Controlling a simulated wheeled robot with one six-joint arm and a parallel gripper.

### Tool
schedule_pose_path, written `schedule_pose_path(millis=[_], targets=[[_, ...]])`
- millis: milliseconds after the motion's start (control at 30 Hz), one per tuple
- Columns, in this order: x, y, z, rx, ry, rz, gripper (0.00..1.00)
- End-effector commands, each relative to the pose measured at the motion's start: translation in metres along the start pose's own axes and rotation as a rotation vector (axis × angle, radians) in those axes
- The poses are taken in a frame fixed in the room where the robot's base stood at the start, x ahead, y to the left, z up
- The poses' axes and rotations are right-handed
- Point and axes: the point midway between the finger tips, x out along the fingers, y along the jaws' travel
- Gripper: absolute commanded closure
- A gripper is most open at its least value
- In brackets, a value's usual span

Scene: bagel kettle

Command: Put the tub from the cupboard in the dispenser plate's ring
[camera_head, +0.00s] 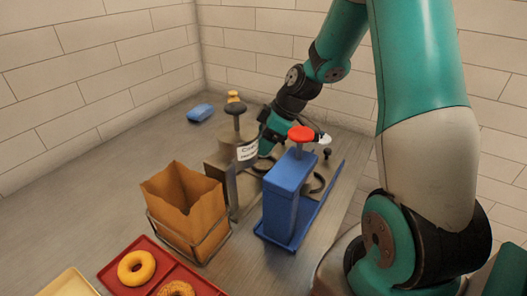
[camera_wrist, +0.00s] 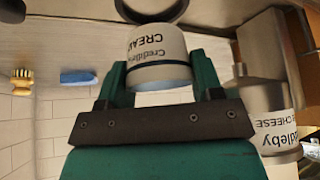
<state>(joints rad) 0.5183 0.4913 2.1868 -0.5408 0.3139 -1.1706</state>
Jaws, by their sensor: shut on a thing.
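In the wrist view my gripper (camera_wrist: 160,80) is shut on a pale tub (camera_wrist: 160,48) lettered "CREAM". A dark ring (camera_wrist: 150,14) shows at the tub's far end. I cannot tell whether the tub stands in it or is apart from it.
A blue dispenser (camera_head: 283,190) with a red knob stands right in front of my gripper. A metal dispenser with a black knob (camera_head: 236,109) is left.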

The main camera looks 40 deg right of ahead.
Motion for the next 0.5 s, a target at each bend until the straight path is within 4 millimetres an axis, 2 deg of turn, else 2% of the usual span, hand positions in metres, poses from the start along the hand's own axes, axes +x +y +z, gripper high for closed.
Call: schedule_pose_path(millis=[300,500], targets=[[0.033,0.000,0.019,0.002,-0.001,-0.002,0.62],[0.036,0.000,0.021,-0.001,0.000,0.001,0.62]])
